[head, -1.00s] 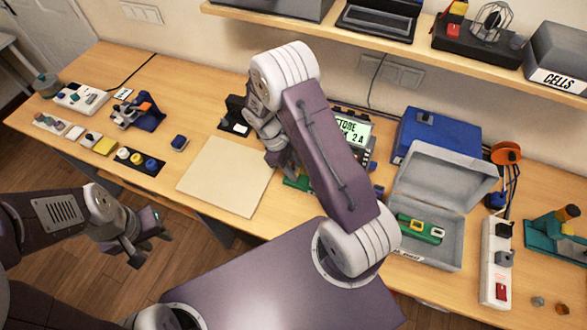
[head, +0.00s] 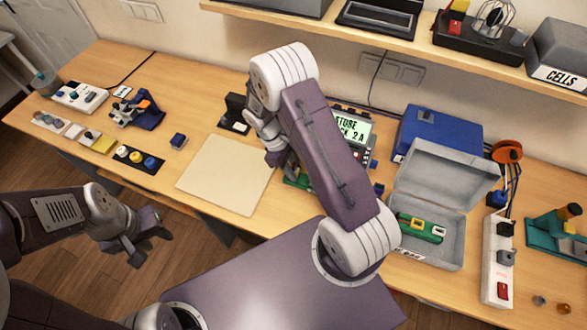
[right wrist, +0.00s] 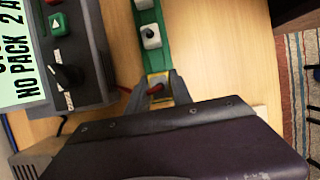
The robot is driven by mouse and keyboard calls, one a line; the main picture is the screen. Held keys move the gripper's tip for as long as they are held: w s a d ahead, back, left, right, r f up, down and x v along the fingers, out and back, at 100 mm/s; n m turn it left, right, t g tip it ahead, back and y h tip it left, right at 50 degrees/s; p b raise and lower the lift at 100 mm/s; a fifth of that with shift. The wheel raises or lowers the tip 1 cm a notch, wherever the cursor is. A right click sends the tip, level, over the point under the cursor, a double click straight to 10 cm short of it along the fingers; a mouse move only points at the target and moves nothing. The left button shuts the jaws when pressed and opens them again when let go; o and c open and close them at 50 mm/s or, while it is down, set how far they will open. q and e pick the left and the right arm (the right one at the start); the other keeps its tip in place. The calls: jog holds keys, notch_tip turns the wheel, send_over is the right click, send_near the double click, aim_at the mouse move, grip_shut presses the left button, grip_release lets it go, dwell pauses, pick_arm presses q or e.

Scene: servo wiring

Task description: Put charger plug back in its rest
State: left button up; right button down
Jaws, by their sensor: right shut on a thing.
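My right gripper (right wrist: 156,92) is shut on a small yellow piece with red on it (right wrist: 157,80), apparently the charger plug, at the near end of a green strip (right wrist: 147,50). I cannot tell whether the piece sits in the strip or just above it. In the head view, my right gripper (head: 285,168) is mostly behind its own arm, beside the charger (head: 354,128). The charger's display reads "NO PACK 2 A" in the right wrist view (right wrist: 18,60). My left gripper (head: 150,247) is open and empty, off the table's front edge.
A beige mat (head: 225,175) lies clear left of my right arm. An open grey box (head: 428,255) holding a green and yellow piece stands right of it. A blue case (head: 440,133) is behind, and a white power strip (head: 497,260) is further right.

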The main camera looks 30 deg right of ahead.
jog(key=shift+f+b, duration=0.3)
jog(key=shift+f, duration=0.2)
jog(key=c, duration=1.1)
grip_release()
jog(key=shift+o, duration=0.2)
jog(key=shift+r, duration=0.1)
jog(key=shift+w+a+r, duration=0.1)
jog(key=shift+w+r, duration=0.1)
jog(key=shift+r, duration=0.1)
jog(key=b+v, duration=0.1)
jog(key=v, duration=0.7)
jog(key=shift+r, duration=0.2)
